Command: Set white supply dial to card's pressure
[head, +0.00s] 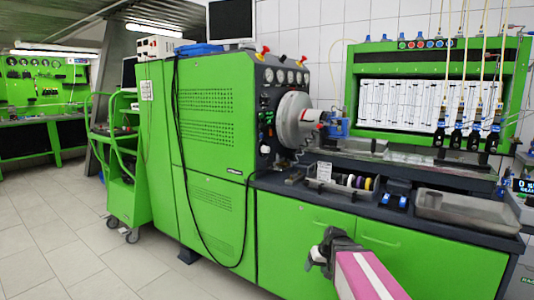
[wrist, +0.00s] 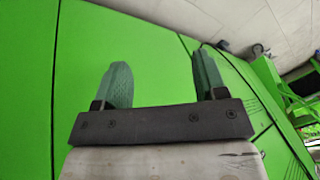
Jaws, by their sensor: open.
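The black control panel (head: 267,115) on the testbench carries a row of round gauges (head: 284,76) and several small knobs. A small pale knob (head: 265,149) is on its lower part; I cannot tell whether it is the white supply dial, nor read its setting. A small white card (head: 324,171) stands on the bench top; its print is too small to read. Another white sheet (head: 146,90) is on the cabinet's left side. My gripper (head: 322,253) is low in front of the green lower doors, apart from the panel. In the wrist view my gripper (wrist: 162,70) is open and empty.
The round chuck housing (head: 293,120) and blue pump (head: 338,126) project beside the panel. A black cable (head: 178,170) hangs down the green cabinet (head: 215,120). A metal tray (head: 465,212) lies at the bench's right. A green trolley (head: 120,170) stands left; the left floor is free.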

